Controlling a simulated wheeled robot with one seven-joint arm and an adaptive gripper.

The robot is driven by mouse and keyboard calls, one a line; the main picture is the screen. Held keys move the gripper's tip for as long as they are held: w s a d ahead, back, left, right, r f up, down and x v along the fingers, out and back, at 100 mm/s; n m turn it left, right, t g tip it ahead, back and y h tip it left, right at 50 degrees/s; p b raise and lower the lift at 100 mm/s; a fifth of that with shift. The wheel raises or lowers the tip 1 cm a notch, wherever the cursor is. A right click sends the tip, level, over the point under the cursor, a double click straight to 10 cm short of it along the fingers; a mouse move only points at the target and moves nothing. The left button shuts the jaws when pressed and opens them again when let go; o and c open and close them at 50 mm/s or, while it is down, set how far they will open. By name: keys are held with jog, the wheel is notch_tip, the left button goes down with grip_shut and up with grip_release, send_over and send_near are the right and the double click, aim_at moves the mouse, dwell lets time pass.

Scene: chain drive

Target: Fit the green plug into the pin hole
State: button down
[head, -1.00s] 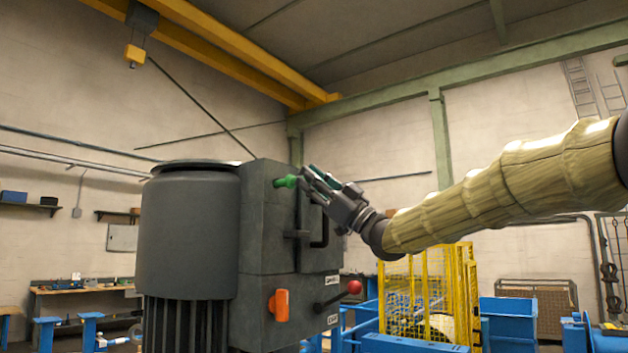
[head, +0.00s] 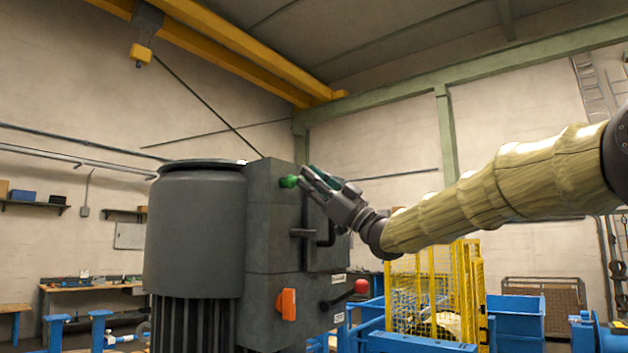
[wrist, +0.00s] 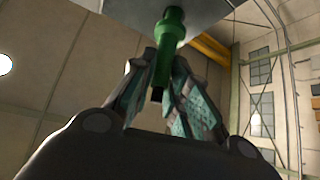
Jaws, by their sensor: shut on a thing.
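The green plug (head: 288,182) is at the upper right of the dark grey machine housing (head: 268,225) in the head view. My gripper (head: 304,178) is shut on the plug beside the housing. In the wrist view the green plug (wrist: 168,42) stands between my gripper's fingers (wrist: 165,95), with its wider head toward a grey surface at the top. A dark tip shows at its near end. The pin hole cannot be made out, and I cannot tell whether the plug touches the housing.
A dark handle (head: 326,230) sticks out of the housing just below my gripper. An orange part (head: 287,304) and a red-knobbed lever (head: 358,287) are lower down. A yellow cage (head: 435,285) and blue bins stand behind on the right.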

jog(key=shift+w+a+p, duration=0.35)
jog(key=shift+w+a, duration=0.35)
jog(key=shift+a, duration=0.25)
dwell(0.3)
jog(key=c, duration=1.3)
grip_release()
jog(key=v, duration=1.2)
jog(key=shift+f, duration=0.1)
